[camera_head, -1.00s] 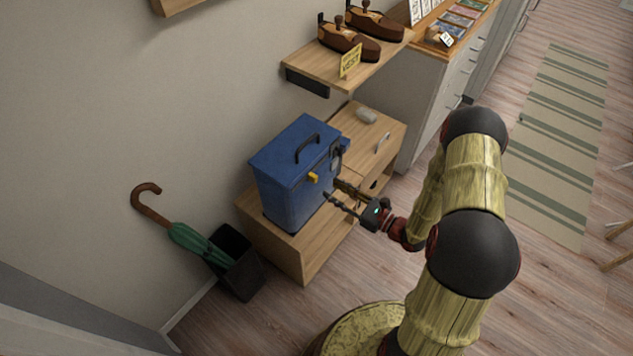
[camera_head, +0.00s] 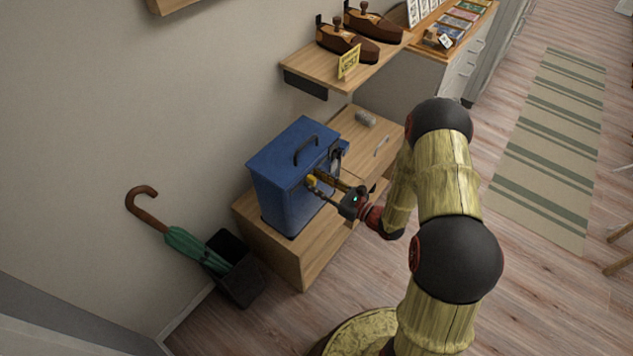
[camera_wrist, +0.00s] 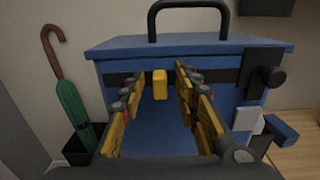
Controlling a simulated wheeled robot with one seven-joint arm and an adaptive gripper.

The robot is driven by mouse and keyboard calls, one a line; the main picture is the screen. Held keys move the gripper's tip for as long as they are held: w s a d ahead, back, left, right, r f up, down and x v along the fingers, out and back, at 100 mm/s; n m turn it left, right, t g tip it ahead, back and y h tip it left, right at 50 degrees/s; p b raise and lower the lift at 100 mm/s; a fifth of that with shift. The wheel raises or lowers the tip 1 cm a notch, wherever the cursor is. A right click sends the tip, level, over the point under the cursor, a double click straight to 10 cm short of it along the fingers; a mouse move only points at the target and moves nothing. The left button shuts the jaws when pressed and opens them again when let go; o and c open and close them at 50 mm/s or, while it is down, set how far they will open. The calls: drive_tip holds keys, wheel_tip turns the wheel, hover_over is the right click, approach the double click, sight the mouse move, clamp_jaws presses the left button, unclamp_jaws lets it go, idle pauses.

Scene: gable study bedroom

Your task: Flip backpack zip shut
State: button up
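The blue box-shaped backpack (camera_head: 285,195) stands upright on a low wooden cabinet, with a black handle on its flat top. Its front also fills the middle of the wrist view (camera_wrist: 215,75). A small yellow tab (camera_wrist: 159,84), seemingly the zip pull, sits on a dark band across the front. My gripper (camera_head: 318,183) is at the backpack's front. In the wrist view its two yellow-padded fingers (camera_wrist: 160,100) are spread, one on each side of the tab, with a gap on both sides. Whether the fingertips touch the front is unclear.
The wooden cabinet (camera_head: 300,262) has a higher section at right with a grey roll-like object (camera_head: 365,118) on it. A shelf (camera_head: 330,72) with shoes hangs above. A black bin (camera_head: 235,272) with a green umbrella (camera_head: 185,243) stands left.

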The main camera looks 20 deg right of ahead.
drive_tip(key=shift+c, duration=1.2)
clamp_jaws()
